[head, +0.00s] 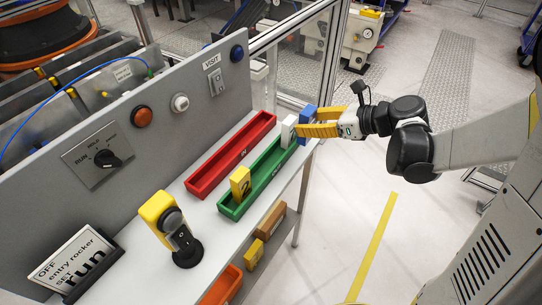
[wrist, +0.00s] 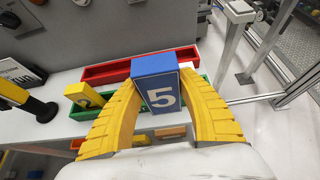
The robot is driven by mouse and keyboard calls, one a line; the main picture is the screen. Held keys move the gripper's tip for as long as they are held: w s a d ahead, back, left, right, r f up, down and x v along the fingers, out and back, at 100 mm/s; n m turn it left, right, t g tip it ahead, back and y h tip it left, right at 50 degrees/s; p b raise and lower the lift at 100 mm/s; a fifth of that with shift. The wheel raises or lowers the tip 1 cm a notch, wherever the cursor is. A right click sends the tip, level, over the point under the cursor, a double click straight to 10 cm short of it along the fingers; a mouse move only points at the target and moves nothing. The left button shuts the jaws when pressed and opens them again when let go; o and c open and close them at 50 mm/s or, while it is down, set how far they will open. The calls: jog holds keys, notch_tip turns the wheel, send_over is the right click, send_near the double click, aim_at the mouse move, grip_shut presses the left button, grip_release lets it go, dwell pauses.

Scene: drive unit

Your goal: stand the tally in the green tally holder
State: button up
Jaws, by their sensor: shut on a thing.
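My gripper (head: 306,122) is shut on a blue block (wrist: 156,84) with a white 5 on it; in the wrist view its yellow fingers (wrist: 160,98) press both sides. In the head view the blue block (head: 308,114) is upright near the right end of the green tally holder (head: 262,172). I cannot tell whether its base touches anything. The green holder also shows in the wrist view (wrist: 82,115), partly behind the block and fingers. A yellow block (head: 240,184) marked 2 stands in the holder's left end. A white block (head: 288,131) shows at the right end, close beside the fingertips.
A red tray (head: 231,154) lies behind the green holder, below a grey panel (head: 190,75) with knobs and buttons. A yellow and black device (head: 171,225) and a run sign (head: 75,264) stand at left. Orange (head: 222,286) and brown (head: 270,221) bins sit below the front edge.

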jog(key=shift+w+a+f+b, duration=0.15)
jog(key=shift+a+f+b, duration=1.05)
jog(key=shift+a+f, duration=1.1)
jog(key=shift+w+a+f+b, duration=0.15)
jog(key=shift+a+f+b, duration=1.05)
jog(key=shift+a+f, duration=1.05)
jog(key=shift+d+f, duration=0.1)
jog(key=shift+f, duration=0.1)
jog(key=shift+f, duration=0.15)
jog(key=o, duration=1.1)
jog(key=shift+o, duration=0.2)
jog(key=shift+r, duration=0.2)
